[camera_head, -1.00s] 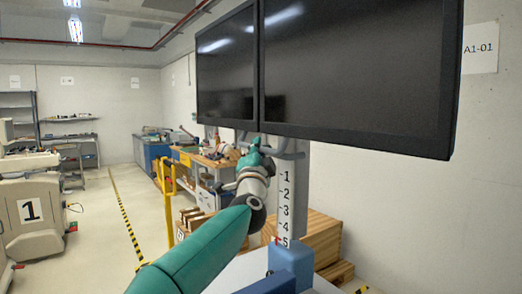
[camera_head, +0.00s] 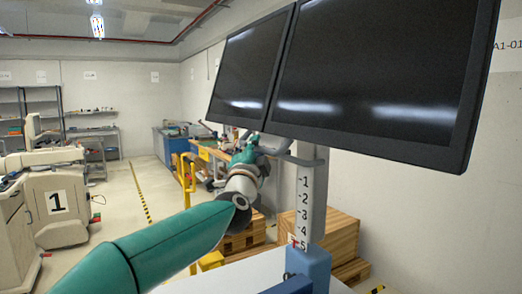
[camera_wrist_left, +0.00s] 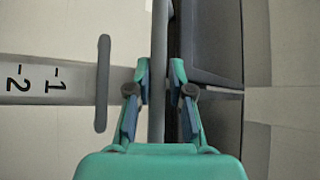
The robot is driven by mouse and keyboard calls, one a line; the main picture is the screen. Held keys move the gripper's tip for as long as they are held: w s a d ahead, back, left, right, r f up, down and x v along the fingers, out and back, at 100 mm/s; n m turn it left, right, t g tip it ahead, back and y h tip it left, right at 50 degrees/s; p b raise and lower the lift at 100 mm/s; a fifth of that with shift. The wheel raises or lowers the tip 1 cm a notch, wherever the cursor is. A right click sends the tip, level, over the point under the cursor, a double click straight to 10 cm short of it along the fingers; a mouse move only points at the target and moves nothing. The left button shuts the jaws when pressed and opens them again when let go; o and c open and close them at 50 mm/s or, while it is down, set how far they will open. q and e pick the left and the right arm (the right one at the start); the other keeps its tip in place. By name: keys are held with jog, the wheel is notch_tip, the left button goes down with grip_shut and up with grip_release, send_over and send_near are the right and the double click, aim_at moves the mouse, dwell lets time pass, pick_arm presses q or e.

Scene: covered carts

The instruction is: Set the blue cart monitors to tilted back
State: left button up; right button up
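Two black monitors (camera_head: 385,75) (camera_head: 248,75) hang side by side on a grey column (camera_head: 312,190) with a scale, rising from a blue post (camera_head: 310,265) on the cart. Their tops lean back away from me, and light reflects along the lower screens. My left gripper (camera_head: 252,150) is under the monitors' lower edge, near the gap between them. The monitors partly hide the gripper in the head view. My right gripper is out of view.
A pale cart top (camera_head: 235,275) lies below my left arm. Wooden crates (camera_head: 330,235) stand behind the column, near the wall. A yellow post (camera_head: 188,190) and a workbench (camera_head: 215,160) are beyond.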

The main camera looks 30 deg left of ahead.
pick_arm(q)
jog(key=shift+o, duration=0.3)
jog(key=shift+s+a+r, duration=0.1)
jog(key=shift+a+r, duration=0.05)
jog(key=shift+r, duration=0.1)
jog(key=shift+s, duration=0.1)
jog(key=v, duration=1.1)
jog(key=shift+s+f, duration=0.3)
